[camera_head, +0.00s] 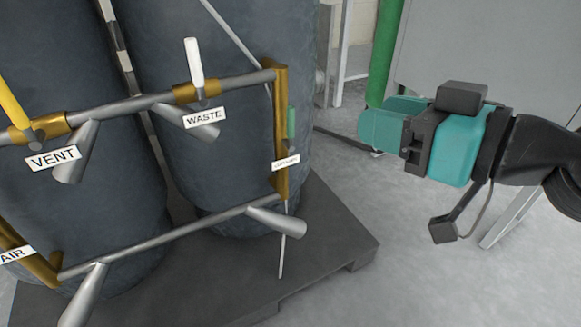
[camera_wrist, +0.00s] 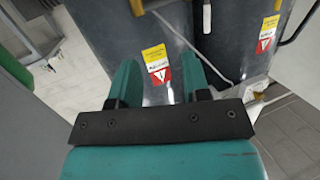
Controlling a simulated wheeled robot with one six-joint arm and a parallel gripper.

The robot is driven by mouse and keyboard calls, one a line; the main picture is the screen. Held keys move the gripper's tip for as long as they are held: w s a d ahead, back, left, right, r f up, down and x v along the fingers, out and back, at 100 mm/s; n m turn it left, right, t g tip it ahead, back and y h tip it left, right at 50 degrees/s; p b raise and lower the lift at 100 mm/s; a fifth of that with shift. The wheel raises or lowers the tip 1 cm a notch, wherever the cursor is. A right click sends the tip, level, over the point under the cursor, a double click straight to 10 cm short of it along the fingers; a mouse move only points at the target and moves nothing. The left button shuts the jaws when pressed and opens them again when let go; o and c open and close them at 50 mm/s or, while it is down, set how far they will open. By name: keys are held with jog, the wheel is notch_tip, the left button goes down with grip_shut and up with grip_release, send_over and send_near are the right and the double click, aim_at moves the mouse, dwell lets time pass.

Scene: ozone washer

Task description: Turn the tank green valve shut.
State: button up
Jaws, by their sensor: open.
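The green valve handle (camera_head: 291,122) is small and upright, on the right side of the brass pipe fitting (camera_head: 281,100) in front of the dark tank. A small white label (camera_head: 286,162), too small to read surely, sits below it. My teal gripper (camera_head: 372,122) is to the right of the handle in the head view, its fingers pointing left, with a clear gap between them. In the wrist view my gripper (camera_wrist: 155,78) shows two spread fingers with nothing held between them. I cannot make out the green handle in the wrist view.
A white handle (camera_head: 195,62) marked WASTE and a yellow handle (camera_head: 14,105) marked VENT are on the pipes to the left. A dark pallet (camera_head: 330,240) lies under the tanks. A green post (camera_head: 384,50) stands behind my gripper. Warning labels (camera_wrist: 156,62) show ahead in the wrist view.

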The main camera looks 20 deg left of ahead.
aim_at(294, 119)
notch_tip(294, 119, down, 9)
jog(key=w+a+t+b, duration=0.1)
jog(key=w+t+b, duration=0.2)
jog(key=b, duration=0.4)
jog(key=shift+m+y, duration=0.4)
jog(key=x, duration=1.6)
jog(key=shift+a+p, duration=0.35)
jog(key=shift+a, duration=0.1)
jog(key=shift+s, duration=0.1)
grip_shut()
